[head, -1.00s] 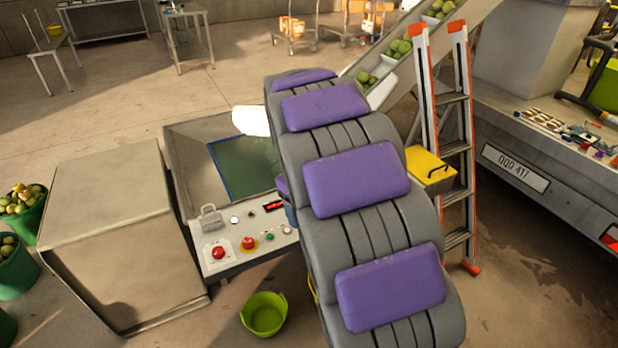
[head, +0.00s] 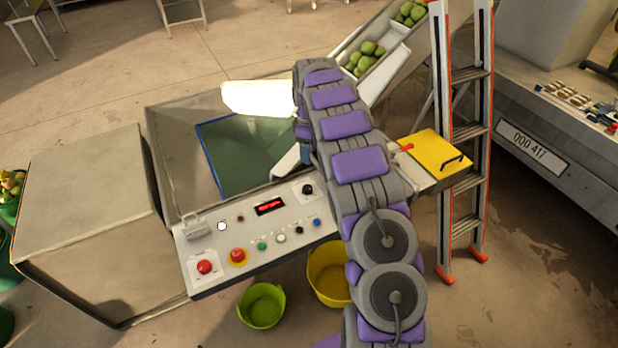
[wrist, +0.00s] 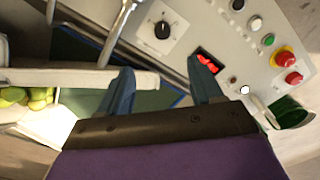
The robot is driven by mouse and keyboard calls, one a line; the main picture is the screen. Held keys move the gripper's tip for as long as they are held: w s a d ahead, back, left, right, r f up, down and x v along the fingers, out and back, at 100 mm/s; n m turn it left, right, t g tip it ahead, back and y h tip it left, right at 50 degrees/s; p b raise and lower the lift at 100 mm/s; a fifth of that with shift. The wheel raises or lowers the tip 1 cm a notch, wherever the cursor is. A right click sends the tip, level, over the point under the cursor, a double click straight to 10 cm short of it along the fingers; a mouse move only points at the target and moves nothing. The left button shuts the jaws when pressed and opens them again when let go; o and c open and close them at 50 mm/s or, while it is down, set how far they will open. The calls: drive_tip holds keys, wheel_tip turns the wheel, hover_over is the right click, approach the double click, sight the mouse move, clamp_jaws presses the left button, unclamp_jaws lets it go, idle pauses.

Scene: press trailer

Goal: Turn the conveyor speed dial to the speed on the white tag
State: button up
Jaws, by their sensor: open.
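A black speed dial (head: 307,189) with a white pointer line sits at the panel's upper right in the head view. The wrist view shows this dial (wrist: 162,30) on a pale plate with marks too small to read. A red-lit display (head: 269,207) is left of it; its digits are unreadable. My gripper (wrist: 160,66) is open and empty, its two blue fingers apart, with the dial beyond their tips in the wrist view. In the head view my arm largely hides the gripper. I cannot identify the white tag; a small white disc (head: 222,226) shows on the panel.
The control panel (head: 215,262) also bears a red button (head: 205,267), a red mushroom button (head: 237,255) and several smaller ones. A metal bar (wrist: 118,32) passes left of the dial. A yellow tub (head: 325,285), a green tub (head: 262,305) and a ladder (head: 462,150) stand nearby.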

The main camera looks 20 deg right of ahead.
drive_tip(key=b, duration=0.3)
hover_over(307, 187)
drive_tip(key=f, duration=1.2)
drive_tip(key=shift+s+d+f, duration=0.1)
drive_tip(key=shift+d+f, duration=0.05)
drive_tip(key=shift+d, duration=0.25)
drive_tip(key=f, duration=0.2)
drive_tip(key=a+f+b, duration=0.1)
drive_tip(key=f, duration=0.1)
drive_tip(key=shift+f, duration=0.1)
drive_tip(key=shift+a+f, duration=0.1)
drive_tip(key=shift+f, duration=0.3)
